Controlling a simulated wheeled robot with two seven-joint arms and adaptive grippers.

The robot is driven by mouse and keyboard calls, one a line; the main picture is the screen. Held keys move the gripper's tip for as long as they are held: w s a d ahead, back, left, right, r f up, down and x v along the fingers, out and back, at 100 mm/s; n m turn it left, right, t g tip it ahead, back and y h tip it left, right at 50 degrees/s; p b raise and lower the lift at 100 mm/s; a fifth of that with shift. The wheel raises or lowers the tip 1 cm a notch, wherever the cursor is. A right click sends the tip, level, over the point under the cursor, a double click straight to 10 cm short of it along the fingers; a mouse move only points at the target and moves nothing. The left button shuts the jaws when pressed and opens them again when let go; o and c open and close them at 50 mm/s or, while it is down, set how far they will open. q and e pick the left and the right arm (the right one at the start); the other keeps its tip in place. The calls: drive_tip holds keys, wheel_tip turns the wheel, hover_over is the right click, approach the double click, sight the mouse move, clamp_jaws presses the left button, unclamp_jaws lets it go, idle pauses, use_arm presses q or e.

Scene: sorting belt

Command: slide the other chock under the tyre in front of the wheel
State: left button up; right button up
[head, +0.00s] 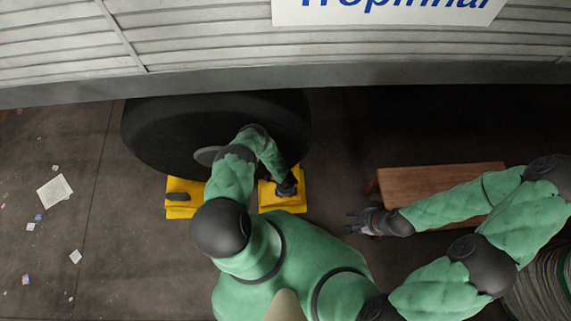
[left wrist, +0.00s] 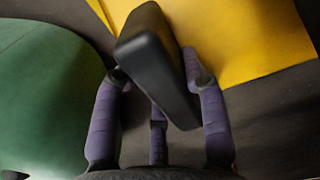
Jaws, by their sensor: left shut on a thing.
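A dark tyre (head: 165,130) stands under the trailer's edge. One yellow chock (head: 185,210) with a black handle lies at the tyre's lower left. The other yellow chock (head: 294,205) lies at its lower right; whether it touches the tyre is hidden by my arm. My left gripper (head: 287,189) is at this right chock. In the left wrist view its purple fingers are closed around the black handle (left wrist: 150,55) above the yellow surface (left wrist: 250,35). My right gripper (head: 354,222) is empty, its fingers apart, beside a wooden board.
The brown wooden board (head: 425,182) lies on the right, partly behind my right arm. A coil of hose or cable (head: 545,285) is at the lower right. Paper scraps (head: 55,192) litter the open floor at left. The ribbed trailer side (head: 200,45) spans the top.

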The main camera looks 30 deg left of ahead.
use_arm(q)
drive_tip(key=shift+f, duration=0.3)
clamp_jaws()
drive_tip(key=o, duration=1.4)
unclamp_jaws()
drive_tip(key=shift+c, duration=0.2)
drive_tip(key=shift+r, duration=0.15)
